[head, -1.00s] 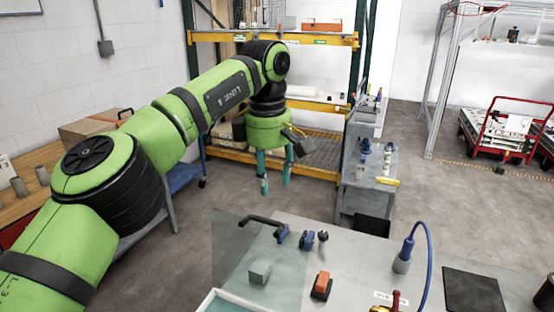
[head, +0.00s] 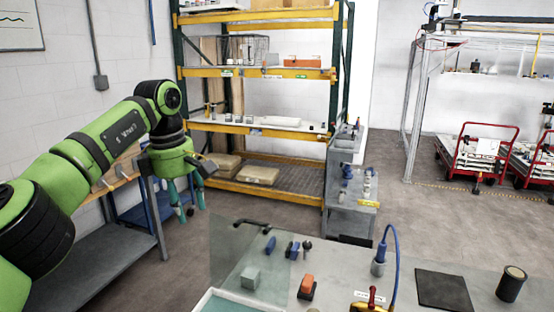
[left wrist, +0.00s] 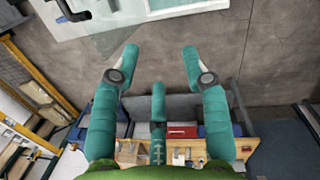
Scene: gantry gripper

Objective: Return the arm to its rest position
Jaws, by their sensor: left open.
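My left arm is green with black joints and comes in from the left of the head view. Its gripper (head: 186,211) has teal fingers that point down, apart and empty, over the floor between the wooden-topped bench and the grey work table. In the left wrist view the teal fingers (left wrist: 158,62) are spread with nothing between them, and bare floor shows beyond. My right gripper is in neither view.
The grey work table (head: 400,270) in front carries a grey cube (head: 250,277), an orange-topped block (head: 307,287), a dark mat (head: 443,290) and a black cylinder (head: 511,283). A clear panel stands at its left edge. A yellow-beamed shelf (head: 255,130) stands behind. Red carts (head: 478,155) stand at right.

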